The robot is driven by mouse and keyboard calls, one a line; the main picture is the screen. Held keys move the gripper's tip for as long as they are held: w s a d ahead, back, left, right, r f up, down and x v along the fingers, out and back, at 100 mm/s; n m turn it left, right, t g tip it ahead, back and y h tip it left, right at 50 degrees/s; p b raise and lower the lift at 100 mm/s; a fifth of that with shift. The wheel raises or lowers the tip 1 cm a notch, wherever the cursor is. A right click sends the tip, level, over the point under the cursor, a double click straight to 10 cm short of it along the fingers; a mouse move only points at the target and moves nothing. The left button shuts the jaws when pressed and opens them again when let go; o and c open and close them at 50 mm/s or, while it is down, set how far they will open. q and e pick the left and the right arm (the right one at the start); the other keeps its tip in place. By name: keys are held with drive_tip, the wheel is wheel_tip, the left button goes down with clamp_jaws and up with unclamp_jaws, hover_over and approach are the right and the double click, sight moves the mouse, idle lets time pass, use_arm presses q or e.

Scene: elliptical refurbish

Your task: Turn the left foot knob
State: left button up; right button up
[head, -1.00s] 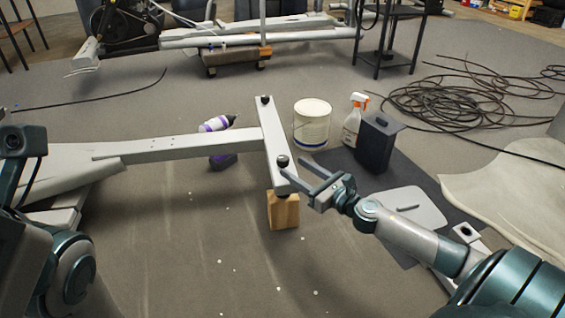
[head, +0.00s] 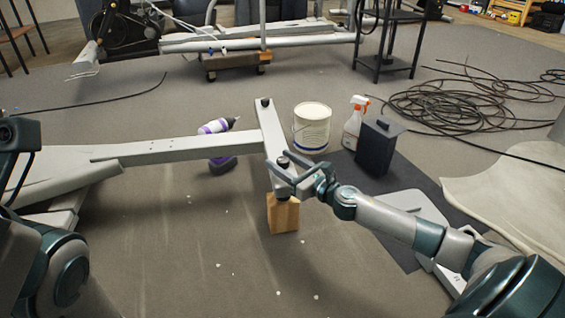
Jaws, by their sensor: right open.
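A grey frame with a crossbar (head: 270,125) at its right end lies across the middle of the head view. One black foot knob (head: 265,102) sits on the far end of the crossbar, and another black foot knob (head: 283,162) sits on the near end. My right gripper (head: 277,159) is open at the near end, with one finger on each side of the near knob. I cannot tell whether the fingers touch it. The far knob is clear of the gripper. My left gripper is out of view; only part of my left arm shows.
A wood block (head: 283,213) stands under the crossbar's near end. A white tub (head: 312,128), a spray bottle (head: 354,122) and a dark box (head: 379,147) stand right of the crossbar. A purple-and-white bottle (head: 216,127) is behind the beam. Coiled cable (head: 450,100) lies at right.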

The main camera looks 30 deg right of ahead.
drive_tip(key=c, duration=1.1)
drive_tip(key=shift+r, duration=0.1)
